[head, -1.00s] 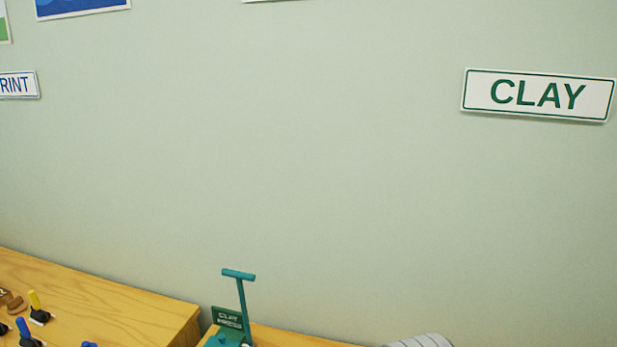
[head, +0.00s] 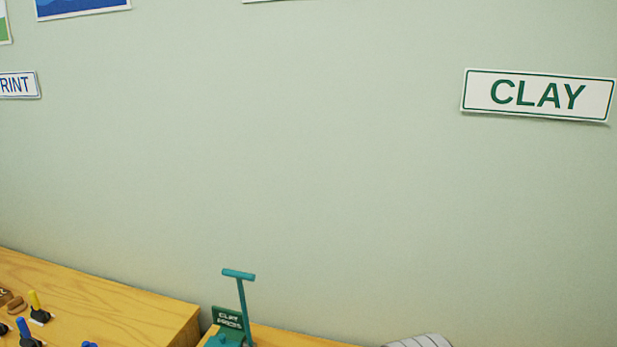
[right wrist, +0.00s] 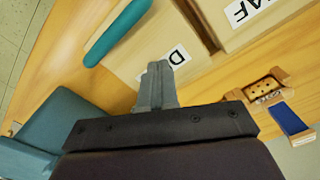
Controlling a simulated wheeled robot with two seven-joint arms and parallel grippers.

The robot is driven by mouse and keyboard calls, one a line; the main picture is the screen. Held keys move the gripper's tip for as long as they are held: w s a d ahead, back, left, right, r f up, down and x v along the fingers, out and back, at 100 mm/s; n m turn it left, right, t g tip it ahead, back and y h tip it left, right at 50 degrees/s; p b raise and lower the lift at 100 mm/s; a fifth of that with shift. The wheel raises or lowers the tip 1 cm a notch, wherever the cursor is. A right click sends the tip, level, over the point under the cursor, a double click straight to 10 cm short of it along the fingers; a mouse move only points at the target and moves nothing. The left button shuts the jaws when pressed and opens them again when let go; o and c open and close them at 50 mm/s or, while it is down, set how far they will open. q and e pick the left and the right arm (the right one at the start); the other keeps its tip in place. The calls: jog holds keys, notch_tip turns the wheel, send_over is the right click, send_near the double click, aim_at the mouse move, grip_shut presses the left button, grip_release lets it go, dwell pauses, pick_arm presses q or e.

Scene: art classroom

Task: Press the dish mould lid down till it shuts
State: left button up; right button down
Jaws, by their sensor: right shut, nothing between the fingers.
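In the right wrist view my right gripper (right wrist: 156,72) is shut and empty, with its grey fingertips together over a pale wooden panel (right wrist: 150,58). A white label with a letter "D" (right wrist: 177,56) on that panel lies just beyond the fingertips. A teal rounded bar (right wrist: 118,32) lies across the panel, apart from the fingers. No part is clearly recognisable as the dish mould lid, and I cannot tell whether any lid is open. Neither gripper shows in the head view.
In the right wrist view a teal block (right wrist: 65,122) is at lower left, and a wooden piece with a blue strip (right wrist: 290,118) is at right. In the head view a teal clay press (head: 228,325) stands beside a wooden table (head: 110,300) with small tools.

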notch_tip(320, 180, up, 9)
jog(key=p, duration=0.7)
jog(key=s+d+r+n+b, duration=0.3)
jog(key=s+r+n, duration=0.1)
jog(key=r, duration=0.3)
jog(key=s+d+r+n+t+b, duration=0.1)
jog(key=s+d+r+n+b, duration=0.2)
jog(key=s+d+r+n, duration=0.1)
jog(key=shift+s+d+r+n+b, duration=0.15)
jog(key=shift+s+r+n+b, duration=0.4)
jog(key=shift+r, duration=0.85)
